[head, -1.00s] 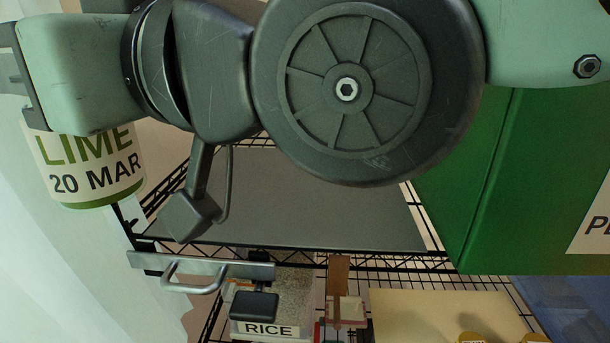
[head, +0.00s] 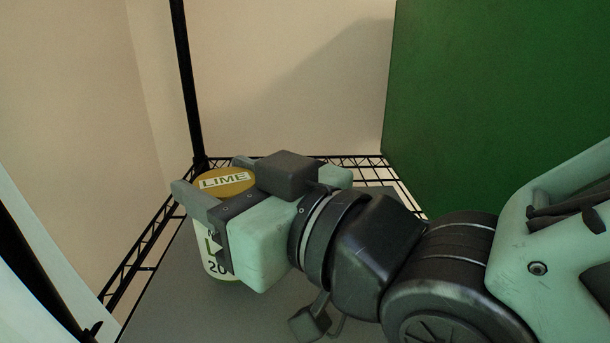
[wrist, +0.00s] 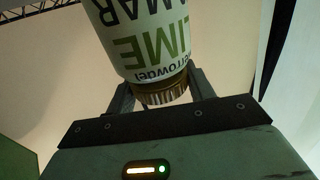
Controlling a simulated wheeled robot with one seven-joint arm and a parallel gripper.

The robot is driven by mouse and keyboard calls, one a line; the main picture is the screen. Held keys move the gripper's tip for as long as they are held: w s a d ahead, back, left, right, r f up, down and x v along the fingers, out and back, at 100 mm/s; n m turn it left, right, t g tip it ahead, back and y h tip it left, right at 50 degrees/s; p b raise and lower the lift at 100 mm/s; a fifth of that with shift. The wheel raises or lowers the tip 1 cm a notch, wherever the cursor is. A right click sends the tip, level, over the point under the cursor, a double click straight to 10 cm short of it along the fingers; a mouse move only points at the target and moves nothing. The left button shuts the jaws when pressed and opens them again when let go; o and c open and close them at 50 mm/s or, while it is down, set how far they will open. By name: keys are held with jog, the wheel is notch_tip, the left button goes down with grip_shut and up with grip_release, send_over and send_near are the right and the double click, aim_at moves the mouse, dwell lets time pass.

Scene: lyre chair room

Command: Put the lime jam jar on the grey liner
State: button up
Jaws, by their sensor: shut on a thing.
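The lime jam jar (head: 212,258) has a white label with green lettering and a gold lid marked LIME. My gripper (head: 217,180) is shut on it near the lid and holds it upright. The jar is over the left part of the grey liner (head: 165,310) on the wire shelf; whether its base touches the liner I cannot tell. In the wrist view the jar (wrist: 145,45) appears lid-down in the picture, its gold lid between the two fingers of my gripper (wrist: 163,92). My gripper hides part of the label and of the liner.
A large green box (head: 480,100) stands on the right, close to my arm. A black shelf post (head: 186,80) and low wire rims (head: 140,255) bound the back left corner. A beige wall (head: 290,70) is behind. The liner's front left is bare.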

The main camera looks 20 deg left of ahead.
jog(key=shift+f, duration=0.65)
jog(key=shift+f, duration=0.25)
jog(key=o, duration=1.3)
jog(key=shift+c, duration=0.2)
jog(key=shift+s+d+r, duration=0.1)
jog(key=shift+r, duration=0.15)
jog(key=b+v, duration=0.4)
jog(key=v, duration=0.3)
jog(key=shift+d, duration=0.2)
jog(key=shift+s, duration=0.1)
